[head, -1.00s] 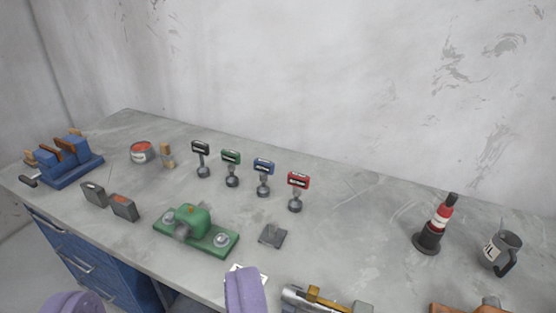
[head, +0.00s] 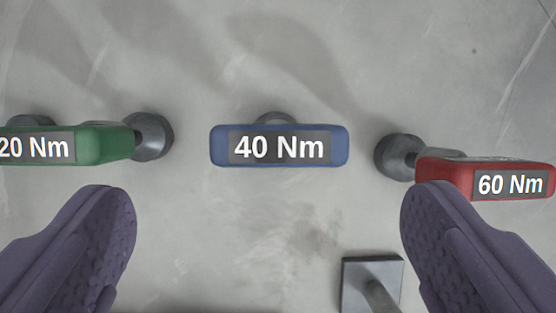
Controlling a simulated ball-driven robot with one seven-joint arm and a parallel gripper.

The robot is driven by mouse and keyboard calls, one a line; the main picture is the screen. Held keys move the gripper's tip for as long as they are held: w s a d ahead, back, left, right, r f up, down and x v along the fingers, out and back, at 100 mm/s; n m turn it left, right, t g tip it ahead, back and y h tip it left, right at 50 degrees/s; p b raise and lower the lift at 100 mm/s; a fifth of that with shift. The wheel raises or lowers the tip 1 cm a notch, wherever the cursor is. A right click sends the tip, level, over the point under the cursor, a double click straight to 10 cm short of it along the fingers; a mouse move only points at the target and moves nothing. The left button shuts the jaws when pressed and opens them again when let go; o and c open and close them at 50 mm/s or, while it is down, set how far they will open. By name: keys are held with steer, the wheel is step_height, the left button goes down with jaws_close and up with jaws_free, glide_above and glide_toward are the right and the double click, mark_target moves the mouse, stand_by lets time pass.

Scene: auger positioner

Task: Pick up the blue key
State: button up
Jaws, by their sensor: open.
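The blue key (head: 279,146) has a blue head with a dark label reading 40 Nm. It stands on the grey bench, seen from above, and its head hides most of its shaft and grey base. My gripper (head: 268,205) is open and empty, with one purple finger at the lower left and one at the lower right. The blue head lies between the fingers sideways and a little above their tips in the picture. Neither finger appears to touch it.
A green key (head: 65,146) marked 20 Nm stands to the left, close above the left finger. A red key (head: 488,178) marked 60 Nm stands to the right, by the right fingertip. A grey metal plate (head: 372,284) with a post lies below, near the right finger. The bench (head: 270,50) above is bare.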

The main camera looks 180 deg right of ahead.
mark_target(280, 158)
steer(key=x, duration=0.4)
steer(key=shift+s+d+f+b, duration=0.15)
steer(key=shift+s+d+b, duration=0.15)
steer(key=shift+s+b, duration=0.1)
steer(key=b+x, duration=0.1)
steer(key=x, duration=0.4)
steer(key=shift+a+f+b, duration=0.1)
steer(key=shift+b, duration=0.25)
steer(key=c, duration=1)
steer(key=shift+c, duration=0.2)
